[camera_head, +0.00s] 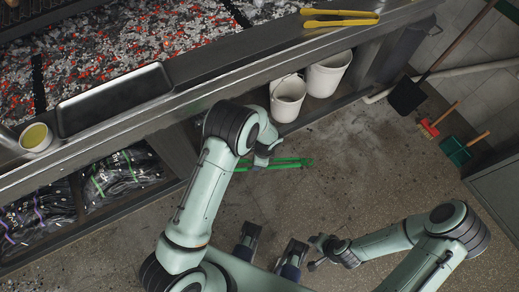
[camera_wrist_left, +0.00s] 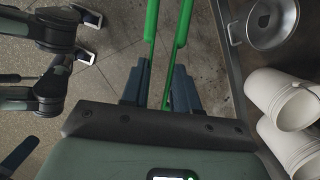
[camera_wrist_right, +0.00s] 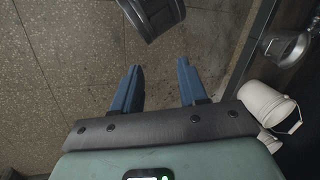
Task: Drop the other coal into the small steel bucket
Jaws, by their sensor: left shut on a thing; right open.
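My left gripper (camera_head: 266,157) is shut on green tongs (camera_head: 290,164), held above the floor; the left wrist view shows the fingers (camera_wrist_left: 160,88) on both tong arms (camera_wrist_left: 151,30). The far tips are cut off there, and no coal shows between the tongs in the head view. The small steel bucket (camera_wrist_left: 285,38) stands at the top right of the left wrist view, with a small dark spot inside that I cannot identify. It also shows in the right wrist view (camera_wrist_right: 292,50); my left arm seems to hide it in the head view. My right gripper (camera_wrist_right: 158,82) is open and empty.
Glowing coals (camera_head: 130,45) fill the grill bed. White buckets (camera_head: 287,99) stand beneath. The middle floor is clear.

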